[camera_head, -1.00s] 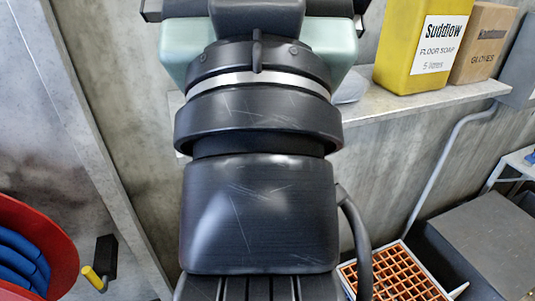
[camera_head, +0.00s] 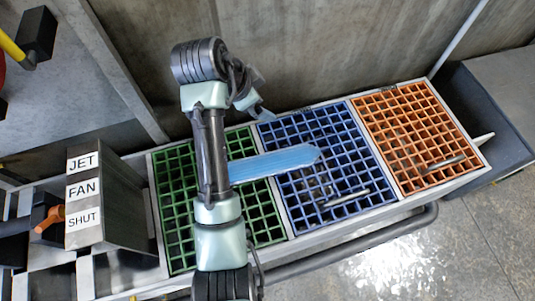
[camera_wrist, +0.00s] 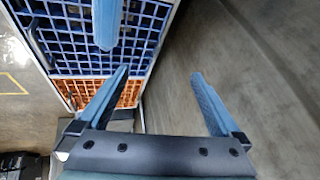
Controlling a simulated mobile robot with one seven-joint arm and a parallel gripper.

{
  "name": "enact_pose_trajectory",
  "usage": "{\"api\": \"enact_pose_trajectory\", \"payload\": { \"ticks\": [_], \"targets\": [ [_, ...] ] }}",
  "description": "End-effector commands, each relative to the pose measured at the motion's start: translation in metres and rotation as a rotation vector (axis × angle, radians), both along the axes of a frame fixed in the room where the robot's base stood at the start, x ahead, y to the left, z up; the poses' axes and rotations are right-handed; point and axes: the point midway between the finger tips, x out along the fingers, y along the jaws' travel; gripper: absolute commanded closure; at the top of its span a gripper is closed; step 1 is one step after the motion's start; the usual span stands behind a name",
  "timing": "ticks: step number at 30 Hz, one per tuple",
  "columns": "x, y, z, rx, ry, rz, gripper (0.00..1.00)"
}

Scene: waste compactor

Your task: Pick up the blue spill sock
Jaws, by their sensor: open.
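The blue spill sock (camera_head: 285,161) is a long, light-blue bar lying across the green grate (camera_head: 262,197) and the blue grate (camera_head: 335,190). Its right end is over the blue grate; its left end is hidden behind my arm. In the wrist view the sock (camera_wrist: 107,22) shows at the top, cut off by the frame edge. My gripper (camera_wrist: 160,73) is open and empty, its blue fingers spread. The sock lies beyond the left finger, outside the gap between them. In the head view my gripper (camera_head: 260,110) is near the wall-side edge of the grates, apart from the sock.
An orange grate (camera_head: 415,130) lies at the right. A concrete wall (camera_head: 320,45) rises close behind the grates. A rail (camera_head: 390,235) runs along the front; the floor beyond is clear.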

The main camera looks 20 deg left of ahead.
Motion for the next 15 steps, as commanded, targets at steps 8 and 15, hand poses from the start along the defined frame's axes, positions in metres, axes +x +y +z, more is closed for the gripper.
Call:
{"api": "enact_pose_trajectory", "payload": {
  "ticks": [8,15],
  "targets": [
    [-0.061,0.012,-0.089,-0.089,0.239,-0.252,0.00],
    [-0.059,-0.001,-0.127,-0.098,0.253,-0.276,0.00]
  ]
}}
